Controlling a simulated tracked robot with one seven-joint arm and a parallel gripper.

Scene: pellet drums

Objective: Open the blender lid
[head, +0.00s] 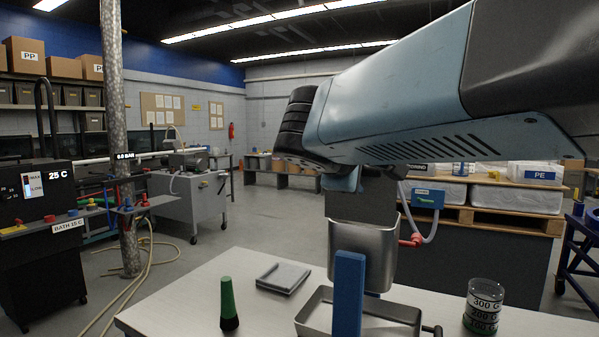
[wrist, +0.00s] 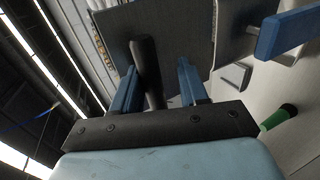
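The blender is a metal hopper (head: 362,255) with a blue upright bar (head: 349,292) in front; the bar also shows in the wrist view (wrist: 284,32). A dark grey panel (head: 372,207), which looks like the lid, stands roughly upright above the hopper's rim. In the wrist view the panel (wrist: 185,32) fills the top middle and carries a black bar handle (wrist: 147,68). My gripper (wrist: 158,88) has its two blue fingers apart around the handle. The handle lies nearer the left finger, with a visible gap to the right finger. Contact cannot be told. My arm hides part of the panel in the head view.
A metal tray (head: 312,316) lies below the hopper on the pale table (head: 190,307). A green-and-black bottle-shaped object (head: 228,305), a small grey tray (head: 283,277) and a labelled cup (head: 484,306) stand around it. A red fitting with a hose (head: 412,240) is right of the hopper.

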